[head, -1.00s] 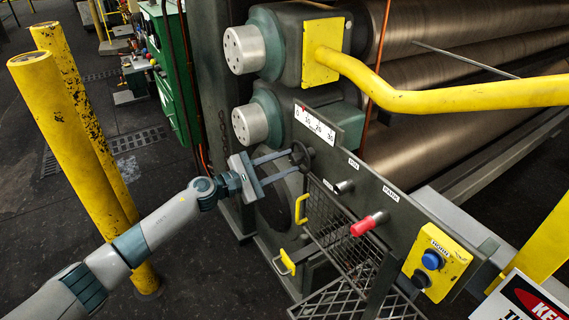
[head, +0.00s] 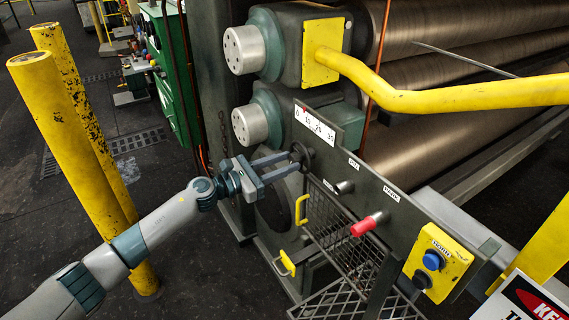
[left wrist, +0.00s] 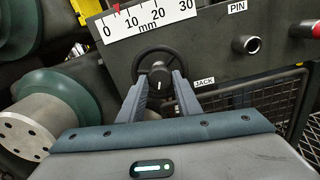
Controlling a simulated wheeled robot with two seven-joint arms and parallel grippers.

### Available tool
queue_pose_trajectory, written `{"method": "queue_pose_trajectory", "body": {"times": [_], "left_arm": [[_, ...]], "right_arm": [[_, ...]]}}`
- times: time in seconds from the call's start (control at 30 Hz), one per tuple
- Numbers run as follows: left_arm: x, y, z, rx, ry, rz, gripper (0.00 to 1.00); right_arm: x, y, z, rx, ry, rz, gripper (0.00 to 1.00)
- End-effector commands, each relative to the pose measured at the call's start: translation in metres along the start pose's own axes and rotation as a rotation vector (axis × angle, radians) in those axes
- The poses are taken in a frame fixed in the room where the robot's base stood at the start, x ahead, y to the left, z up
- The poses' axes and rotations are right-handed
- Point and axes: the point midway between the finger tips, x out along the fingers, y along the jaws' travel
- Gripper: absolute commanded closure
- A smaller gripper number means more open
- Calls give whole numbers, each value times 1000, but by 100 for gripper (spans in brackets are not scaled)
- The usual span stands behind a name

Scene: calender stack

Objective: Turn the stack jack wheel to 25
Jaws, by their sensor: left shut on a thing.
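The dark round jack wheel (head: 301,154) sits on the grey panel below the scale. In the left wrist view it is the black ring with a hub (left wrist: 160,71), beside a JACK label (left wrist: 204,82). The white mm scale (head: 315,127), also in the left wrist view (left wrist: 150,24), is marked 0 to 30. A red pointer (left wrist: 115,5) at its top edge stands between 0 and 10. My left gripper (head: 297,158) is shut on the wheel, one finger at each side of its lower rim. My right gripper is out of view.
Right of the wheel are the PIN knob (head: 344,187), a red handle (head: 366,226) and a yellow button box (head: 437,262). A mesh guard (head: 335,230) hangs below. Yellow posts (head: 75,150) stand near my left arm. A yellow rail (head: 440,101) crosses above.

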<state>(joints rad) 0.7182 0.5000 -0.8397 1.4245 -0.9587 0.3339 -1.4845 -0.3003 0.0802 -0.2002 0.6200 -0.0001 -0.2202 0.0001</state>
Motion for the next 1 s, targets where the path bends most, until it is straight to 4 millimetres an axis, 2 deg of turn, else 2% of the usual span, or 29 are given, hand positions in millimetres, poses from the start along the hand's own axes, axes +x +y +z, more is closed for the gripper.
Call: {"method": "queue_pose_trajectory", "body": {"times": [0.47, 0.5, 0.53, 1.0], "left_arm": [[0, 0, -1, -23, 1, 0, 91], [0, 0, -1, -23, 1, 0, 60], [0, 0, -1, -23, 1, 0, 52], [-5, 0, -1, -21, 1, 0, 50]], "right_arm": [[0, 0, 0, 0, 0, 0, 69], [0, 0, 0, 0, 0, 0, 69], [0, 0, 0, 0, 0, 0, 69], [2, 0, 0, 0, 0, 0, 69]]}}
